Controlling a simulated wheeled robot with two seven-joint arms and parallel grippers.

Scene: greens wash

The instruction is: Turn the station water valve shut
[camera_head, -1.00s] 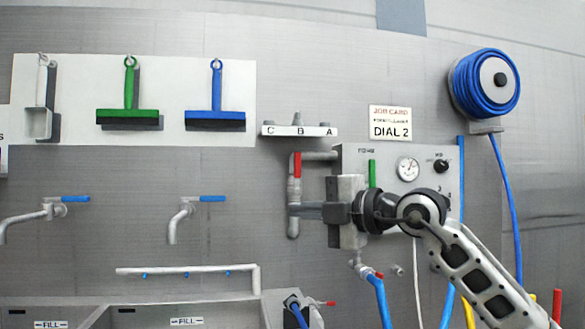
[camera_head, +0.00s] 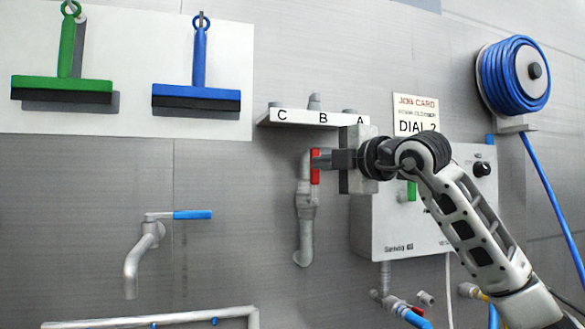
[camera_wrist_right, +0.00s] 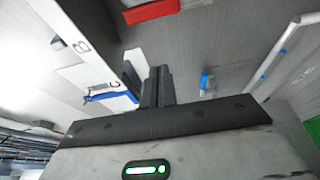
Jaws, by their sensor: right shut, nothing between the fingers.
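A red valve handle (camera_head: 315,167) stands upright, in line with the grey pipe (camera_head: 305,215) left of the white control box (camera_head: 395,235). My right gripper (camera_head: 325,158) is shut and empty, its fingertips at the handle's upper part from the right. In the head view I cannot tell whether they touch it. In the right wrist view the red handle (camera_wrist_right: 150,11) shows at the top, beyond the shut fingers (camera_wrist_right: 157,75) and with a gap in the picture. My gripper and arm hide part of the pipe's top and the box. My left gripper is not in view.
A shelf marked C, B, A (camera_head: 310,117) sits just above the gripper, with a job card (camera_head: 415,108) beside it. A blue-handled tap (camera_head: 150,240) is at left; a blue hose reel (camera_head: 514,75) is at upper right.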

